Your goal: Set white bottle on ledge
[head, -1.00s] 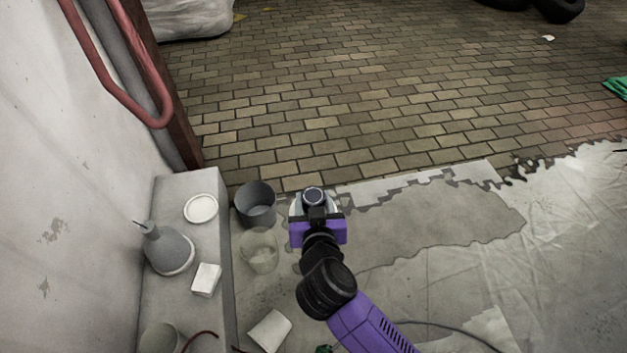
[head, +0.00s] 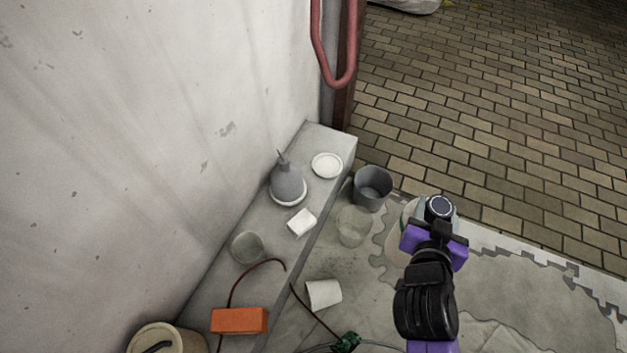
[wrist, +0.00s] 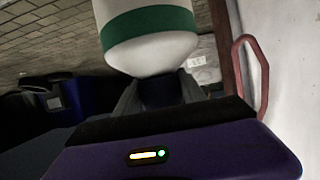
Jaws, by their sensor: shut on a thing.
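My gripper (wrist: 160,92) is shut on the white bottle (wrist: 150,52), which has a green band and fills the upper middle of the wrist view. In the head view my gripper (head: 436,220) is at the right, with the bottle mostly hidden behind it; only a pale edge (head: 408,218) shows. The grey ledge (head: 333,143) runs along the wall at the left, and my gripper is to the right of it, apart from it.
On the ledge are a grey funnel-like vessel (head: 288,186), a white dish (head: 326,165), a white block (head: 301,222), a cup (head: 247,247) and an orange brick (head: 239,320). A grey bucket (head: 371,188), a clear container (head: 353,226) and a white cup (head: 323,294) are on the floor between ledge and gripper.

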